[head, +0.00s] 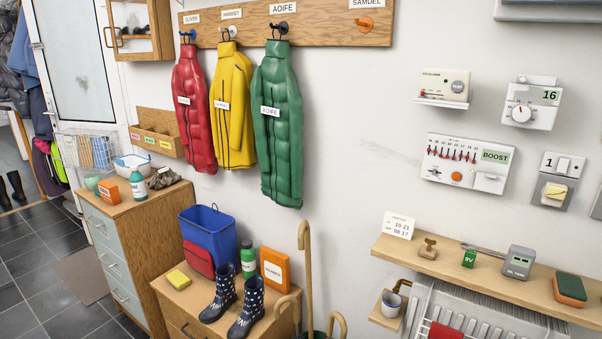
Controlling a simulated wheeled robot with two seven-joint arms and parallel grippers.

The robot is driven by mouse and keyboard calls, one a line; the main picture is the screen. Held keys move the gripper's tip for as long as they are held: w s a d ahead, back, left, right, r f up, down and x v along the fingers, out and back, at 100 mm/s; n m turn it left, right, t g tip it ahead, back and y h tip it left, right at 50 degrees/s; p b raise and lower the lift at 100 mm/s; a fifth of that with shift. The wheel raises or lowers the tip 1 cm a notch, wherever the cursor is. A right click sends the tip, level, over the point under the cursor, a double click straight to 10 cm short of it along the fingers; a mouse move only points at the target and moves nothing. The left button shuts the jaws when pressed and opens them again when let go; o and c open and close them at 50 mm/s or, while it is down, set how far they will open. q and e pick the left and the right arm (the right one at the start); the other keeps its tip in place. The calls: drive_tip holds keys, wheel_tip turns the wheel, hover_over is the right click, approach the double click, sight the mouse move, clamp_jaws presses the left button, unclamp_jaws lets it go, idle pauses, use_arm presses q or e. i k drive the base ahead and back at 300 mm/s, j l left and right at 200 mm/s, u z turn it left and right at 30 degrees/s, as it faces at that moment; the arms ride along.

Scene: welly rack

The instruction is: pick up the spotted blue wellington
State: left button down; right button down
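A pair of dark blue wellingtons with white spots stands on the low wooden cabinet at the lower middle of the head view. The left spotted blue wellington (221,294) stands upright, a little further back. The right spotted blue wellington (246,315) stands upright close beside it, nearer the front edge. Neither of my grippers shows in the head view.
Around the boots on the cabinet (180,300) are a blue bin (208,236), a red pouch (198,260), a yellow sponge (178,279), a green bottle (248,262) and an orange box (275,270). Walking sticks (305,260) stand just right. Coats (278,125) hang above.

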sight(226, 295)
drive_tip(key=i+j+u, duration=0.45)
drive_tip(key=i+j, duration=0.2)
drive_tip(key=i, duration=0.15)
drive_tip(key=i+j+u, duration=0.25)
drive_tip(key=i, duration=0.15)
